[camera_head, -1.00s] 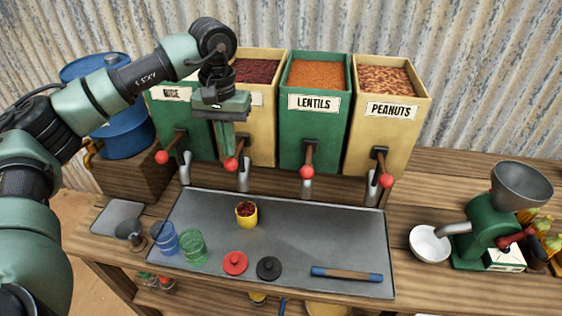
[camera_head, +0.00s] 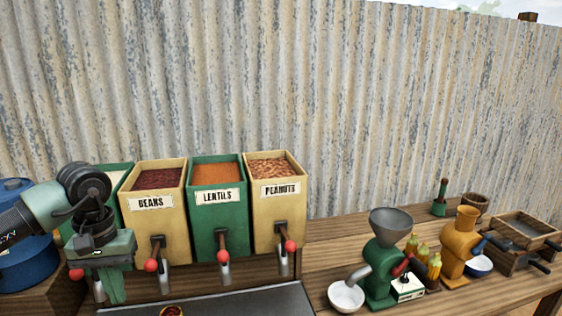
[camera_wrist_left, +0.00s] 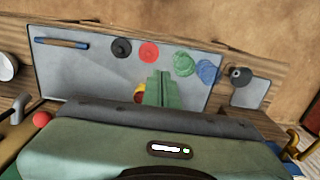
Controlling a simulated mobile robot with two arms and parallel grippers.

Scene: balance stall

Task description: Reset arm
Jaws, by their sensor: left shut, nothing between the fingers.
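My left gripper (camera_head: 113,288) hangs in front of the leftmost green bin, fingers pointing down, at the left of the head view. In the left wrist view its green fingers (camera_wrist_left: 163,90) are together with nothing between them. A yellow cup of dark red contents (camera_wrist_left: 139,93) is partly hidden behind the fingers there. In the head view only the cup's top (camera_head: 171,311) shows at the bottom edge. My right gripper is not in view.
Bins of beans (camera_head: 152,205), lentils (camera_head: 217,196) and peanuts (camera_head: 278,205) have red-knobbed levers. The grey tray (camera_wrist_left: 85,72) holds a blue-ended bar (camera_wrist_left: 62,43), black and red discs, and green and blue cups. A green grinder (camera_head: 380,275) and white bowl (camera_head: 346,296) stand right.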

